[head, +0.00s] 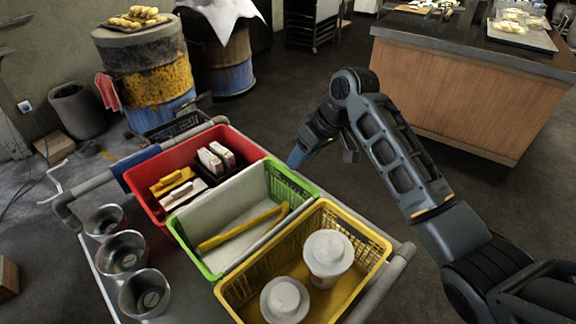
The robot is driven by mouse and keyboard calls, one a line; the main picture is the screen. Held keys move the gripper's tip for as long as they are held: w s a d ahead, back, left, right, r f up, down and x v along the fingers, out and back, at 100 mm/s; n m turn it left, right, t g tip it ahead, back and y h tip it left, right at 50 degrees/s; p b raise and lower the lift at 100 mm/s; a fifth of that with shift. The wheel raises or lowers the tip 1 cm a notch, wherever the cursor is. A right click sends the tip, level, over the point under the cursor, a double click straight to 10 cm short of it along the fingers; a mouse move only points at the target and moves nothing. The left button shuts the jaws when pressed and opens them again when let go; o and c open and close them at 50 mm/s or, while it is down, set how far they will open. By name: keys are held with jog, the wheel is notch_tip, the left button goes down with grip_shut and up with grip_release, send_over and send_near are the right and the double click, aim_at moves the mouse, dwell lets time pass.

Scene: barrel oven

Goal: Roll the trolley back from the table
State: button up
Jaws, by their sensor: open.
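The trolley (88,262) stands in front of me, its grey top carrying red, green and yellow baskets and several metal cups. It has a rail (95,183) on the left and another rail (398,268) at the lower right. My gripper (322,157) is open and empty, beside the green basket's far right corner. I cannot tell whether it touches the trolley. The wood-fronted table (455,95) stands at the upper right, with floor between it and the trolley. The trolley's wheels are hidden.
The red basket (240,143), green basket (308,187) and yellow basket (375,238) hold loose items, including tongs and white lidded tubs. A yellow-blue barrel (155,75) and a grey bin (78,110) stand beyond the trolley. Dark floor (290,95) is clear between barrels and table.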

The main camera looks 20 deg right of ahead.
jog(key=shift+x, duration=2.45)
grip_shut()
